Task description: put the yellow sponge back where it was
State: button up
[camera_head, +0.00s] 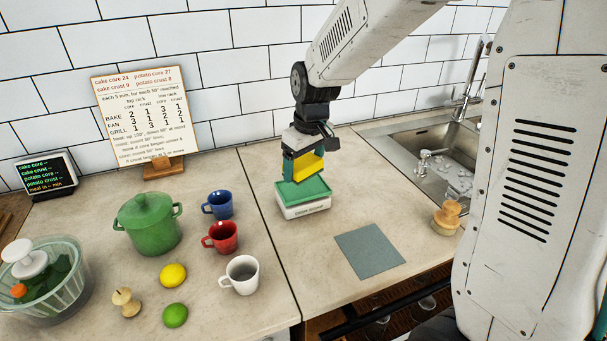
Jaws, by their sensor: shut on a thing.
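My gripper (303,169) is shut on the yellow sponge (309,167), which has a dark green layer on its left side. The gripper points down and holds the sponge upright at a white tray (305,211) with a green top (317,186). The sponge's lower end is at or just above the green top; I cannot tell whether it touches. The tray has small lettering on its front, too small to read surely.
A grey cloth square (369,250) lies to the right of the tray. A sink (441,150) and wooden-handled brush (447,216) are farther right. Blue (219,205), red (222,237) and white (242,275) mugs, a green pot (147,223), a lemon (173,275) and a lime (175,315) stand left.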

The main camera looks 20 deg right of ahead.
aim_at(303, 188)
jog(key=shift+w+f, duration=0.15)
jog(key=shift+f, duration=0.75)
jog(key=shift+w+f, duration=0.1)
jog(key=shift+f, duration=0.8)
jog(key=shift+f, duration=0.3)
jog(key=o, duration=1)
jog(key=r, duration=0.4)
jog(key=s+r, duration=0.1)
jog(key=r, duration=0.6)
jog(key=shift+s+d+r, duration=0.25)
jog(key=shift+d+r, duration=0.05)
jog(key=shift+r, duration=0.1)
jog(key=shift+s+r, duration=0.2)
jog(key=shift+r, duration=0.25)
jog(key=s+d+m, duration=0.1)
jog(key=s, duration=0.8)
jog(key=s+r+m, duration=0.1)
jog(key=s+m, duration=0.1)
jog(key=s, duration=0.7)
jog(key=s+d+r+m, duration=0.1)
jog(key=s, duration=0.9)
jog(key=shift+s+d+h, duration=0.1)
jog(key=shift+d+h, duration=0.2)
jog(key=shift+h, duration=0.1)
